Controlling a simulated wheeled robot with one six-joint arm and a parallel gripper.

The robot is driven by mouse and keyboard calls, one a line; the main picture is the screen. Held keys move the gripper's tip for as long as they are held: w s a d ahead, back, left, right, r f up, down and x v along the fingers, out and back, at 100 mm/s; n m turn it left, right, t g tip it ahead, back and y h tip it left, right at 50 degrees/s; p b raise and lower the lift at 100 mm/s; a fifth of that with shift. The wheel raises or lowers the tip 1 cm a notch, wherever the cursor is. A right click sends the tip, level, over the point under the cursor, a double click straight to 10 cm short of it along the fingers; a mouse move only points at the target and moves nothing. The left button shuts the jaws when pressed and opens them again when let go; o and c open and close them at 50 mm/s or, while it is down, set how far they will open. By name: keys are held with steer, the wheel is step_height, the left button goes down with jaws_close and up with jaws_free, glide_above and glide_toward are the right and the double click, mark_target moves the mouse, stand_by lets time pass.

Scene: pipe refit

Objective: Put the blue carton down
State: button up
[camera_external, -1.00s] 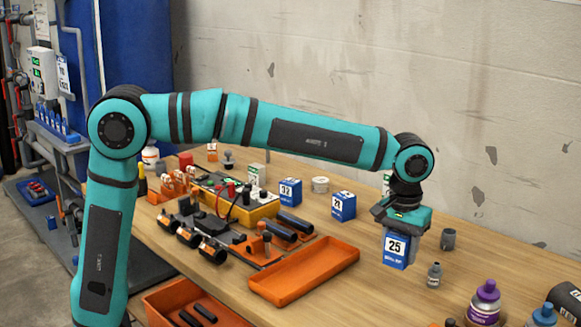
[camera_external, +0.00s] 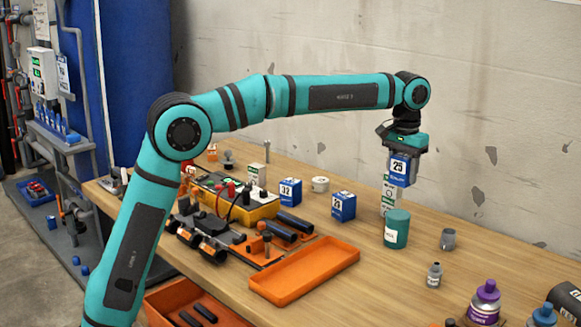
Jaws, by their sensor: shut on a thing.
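My gripper (camera_external: 402,152) points down over the right part of the workbench and is shut on the blue carton marked 25 (camera_external: 399,171). The carton hangs upright, well above the bench top. In the picture it overlaps the top of a tall white-and-green carton (camera_external: 388,198), and I cannot tell the gap between them. A teal can with a white label (camera_external: 397,231) stands below it on the bench. Two other blue cartons, marked 32 (camera_external: 290,191) and another number (camera_external: 343,206), stand to the left.
An empty orange tray (camera_external: 303,273) lies front centre. A grey cup (camera_external: 448,239), a small metal bottle (camera_external: 434,275) and a purple-capped bottle (camera_external: 485,302) stand at right. A yellow case (camera_external: 257,212) and black pipes are at left. Bare wood lies between the tray and the small bottle.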

mark_target(404, 156)
steer(key=shift+f, duration=4.3)
steer(key=shift+f, duration=0.1)
steer(key=o, duration=1)
step_height(404, 156, up, 12)
steer(key=shift+r, duration=0.1)
